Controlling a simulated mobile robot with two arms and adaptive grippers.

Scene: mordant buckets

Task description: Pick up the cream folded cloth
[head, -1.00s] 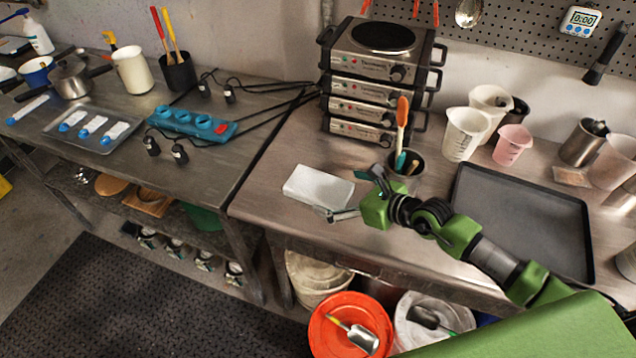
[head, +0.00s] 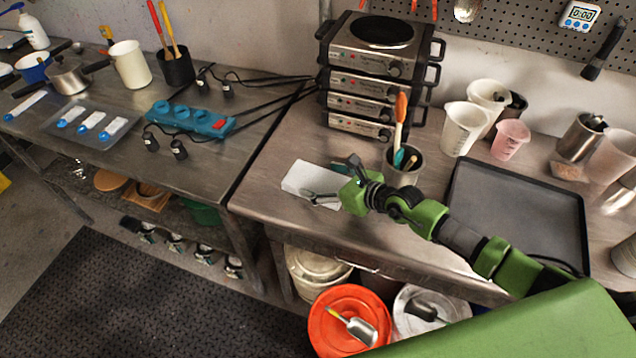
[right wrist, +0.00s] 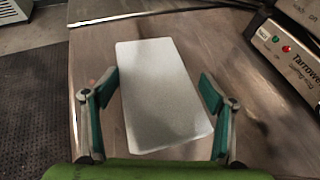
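The folded cloth, pale whitish cream, lies flat on the right steel table in the head view (head: 308,178), partly hidden by my right gripper. It also shows whole in the right wrist view (right wrist: 162,95). My right gripper (head: 322,180) is open over the cloth. In the right wrist view its two green-padded fingers (right wrist: 158,100) stand on either side of the cloth, with a gap on each side. I cannot tell the exact height of the fingertips above the table. My left gripper does not show.
A stack of hot plates (head: 372,75) and a steel cup of utensils (head: 404,166) stand behind the gripper. A dark tray (head: 515,215) lies to the right. The table's front edge is close to the cloth. An orange bucket (head: 349,318) stands below.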

